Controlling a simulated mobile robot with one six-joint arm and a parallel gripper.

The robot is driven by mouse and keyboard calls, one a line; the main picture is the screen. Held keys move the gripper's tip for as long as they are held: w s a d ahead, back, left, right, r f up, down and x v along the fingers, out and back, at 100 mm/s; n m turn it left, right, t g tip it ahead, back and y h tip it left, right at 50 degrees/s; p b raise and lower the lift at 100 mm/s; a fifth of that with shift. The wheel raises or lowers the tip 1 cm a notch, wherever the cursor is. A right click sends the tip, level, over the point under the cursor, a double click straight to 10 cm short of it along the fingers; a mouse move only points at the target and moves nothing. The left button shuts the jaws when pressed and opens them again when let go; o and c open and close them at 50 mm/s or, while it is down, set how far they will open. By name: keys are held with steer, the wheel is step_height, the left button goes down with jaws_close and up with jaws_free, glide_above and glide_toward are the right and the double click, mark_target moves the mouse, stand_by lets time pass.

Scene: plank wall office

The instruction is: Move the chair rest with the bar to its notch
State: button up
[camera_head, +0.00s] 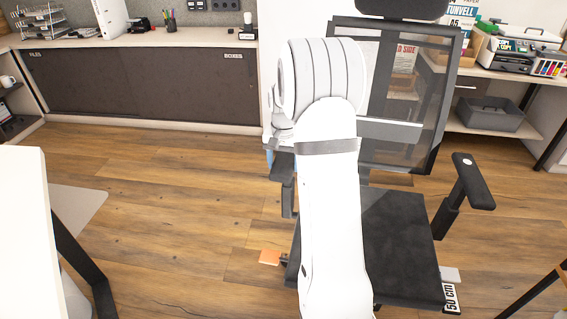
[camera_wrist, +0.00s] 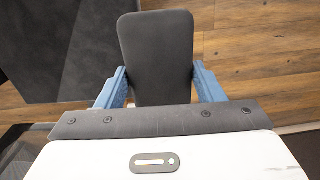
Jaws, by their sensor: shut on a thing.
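The office chair stands facing me, with a black seat (camera_head: 398,245) and mesh backrest (camera_head: 425,75). The right arm rest (camera_head: 470,182) is free and stands at the seat's right side. A grey bar (camera_head: 392,130) crosses the backrest, partly behind my arm. I cannot make out a notch.
An orange tab (camera_head: 270,257) sticks out low at the seat's left. A white table (camera_head: 25,235) is at the left, and cabinets (camera_head: 140,85) line the back. Wood floor between is clear.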

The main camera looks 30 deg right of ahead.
steer(key=shift+w+r, duration=0.15)
steer(key=shift+r, duration=0.2)
steer(key=o, duration=1.2)
steer(key=shift+o, duration=0.9)
steer(key=shift+f, duration=0.1)
steer(key=shift+r+p, duration=0.7)
steer(key=shift+r, duration=3.2)
